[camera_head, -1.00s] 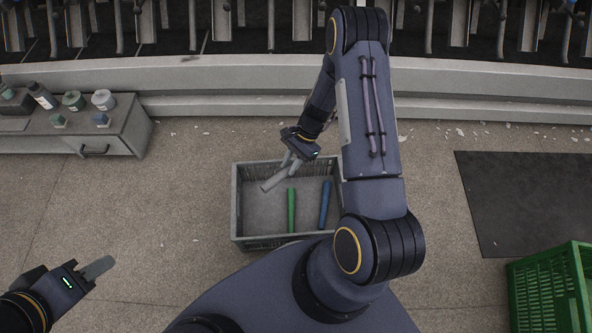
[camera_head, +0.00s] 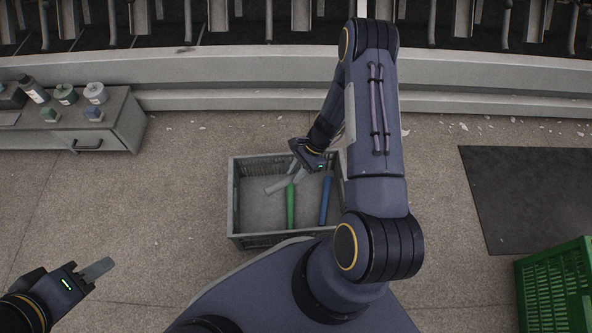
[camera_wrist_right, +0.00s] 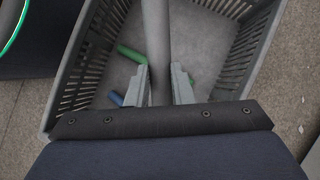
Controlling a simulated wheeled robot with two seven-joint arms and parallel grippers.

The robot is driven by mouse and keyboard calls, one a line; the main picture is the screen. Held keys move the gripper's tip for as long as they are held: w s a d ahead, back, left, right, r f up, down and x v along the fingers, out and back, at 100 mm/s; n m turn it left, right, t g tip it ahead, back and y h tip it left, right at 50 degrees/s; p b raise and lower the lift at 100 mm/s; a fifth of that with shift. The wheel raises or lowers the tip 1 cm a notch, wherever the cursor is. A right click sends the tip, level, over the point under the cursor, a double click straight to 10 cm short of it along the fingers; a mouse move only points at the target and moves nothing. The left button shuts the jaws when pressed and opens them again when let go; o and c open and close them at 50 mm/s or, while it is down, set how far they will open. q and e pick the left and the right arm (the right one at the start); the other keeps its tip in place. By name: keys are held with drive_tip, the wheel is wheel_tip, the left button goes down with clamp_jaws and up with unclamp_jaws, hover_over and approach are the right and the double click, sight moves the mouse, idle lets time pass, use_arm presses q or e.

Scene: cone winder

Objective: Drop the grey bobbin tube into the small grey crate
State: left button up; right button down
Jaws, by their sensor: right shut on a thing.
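The small grey crate (camera_head: 234,200) stands on the floor in front of me. The grey bobbin tube (camera_head: 282,185) is held slanted over the crate's opening; it also shows between the fingers in the right wrist view (camera_wrist_right: 157,45). My right gripper (camera_head: 301,174) is shut on this tube. A green tube (camera_head: 291,207) and a blue tube (camera_head: 325,201) lie inside the crate. My left gripper (camera_head: 95,272) is off to the lower left, away from the crate; I cannot make out a gap between its fingers.
A grey cabinet (camera_head: 127,125) with bottles and small pots stands at the upper left. A green crate (camera_head: 555,285) is at the lower right, below a dark mat (camera_head: 530,195). The machine (camera_head: 300,75) runs along the top. The floor left of the grey crate is clear.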

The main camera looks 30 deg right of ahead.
drive_tip(key=c, duration=1.2)
unclamp_jaws()
drive_tip(key=shift+p+v, duration=1.5)
drive_tip(key=shift+v, duration=2.4)
